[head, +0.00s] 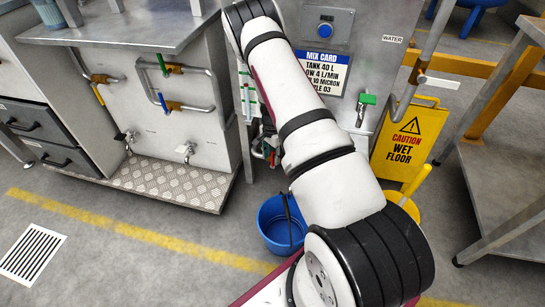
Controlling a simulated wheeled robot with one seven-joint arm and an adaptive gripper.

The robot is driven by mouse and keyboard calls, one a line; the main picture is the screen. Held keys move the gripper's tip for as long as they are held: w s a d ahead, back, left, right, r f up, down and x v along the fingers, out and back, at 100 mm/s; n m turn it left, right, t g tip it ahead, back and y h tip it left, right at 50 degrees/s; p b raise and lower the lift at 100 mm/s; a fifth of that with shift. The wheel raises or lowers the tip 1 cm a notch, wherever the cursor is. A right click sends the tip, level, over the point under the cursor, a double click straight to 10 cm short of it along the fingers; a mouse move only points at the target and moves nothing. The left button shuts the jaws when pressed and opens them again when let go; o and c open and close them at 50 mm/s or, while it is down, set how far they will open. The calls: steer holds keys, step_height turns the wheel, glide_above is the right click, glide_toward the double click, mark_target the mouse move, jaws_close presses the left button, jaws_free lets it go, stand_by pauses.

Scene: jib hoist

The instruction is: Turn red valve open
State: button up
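No red valve shows clearly. A small cluster of dark, green and reddish parts (268,148) sits low on the machine front, just left of my arm and partly hidden by it; I cannot tell whether a red handle is among them. On the pipes at the left are valves with a yellow handle (98,95), a green handle (162,65) and a blue handle (171,106). A green-handled tap (367,99) is right of the mix card. My gripper cannot be made out; my arm crosses the middle of the view.
A blue bucket (278,234) stands on the floor left of my arm. A yellow wet-floor sign (408,142) stands at the right, near a metal table (505,165). A tread-plate platform (165,181) juts out at the left. The floor at front left is clear.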

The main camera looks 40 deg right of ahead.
steer(key=shift+c, duration=0.5)
jaws_close()
steer(key=shift+w+a+f+g, duration=0.1)
steer(key=shift+w+a+g, duration=0.1)
steer(key=shift+a+g, duration=0.1)
steer(key=shift+w+g+h+p, duration=0.2)
steer(key=shift+g+h+p, duration=0.1)
steer(key=shift+h+p, duration=0.1)
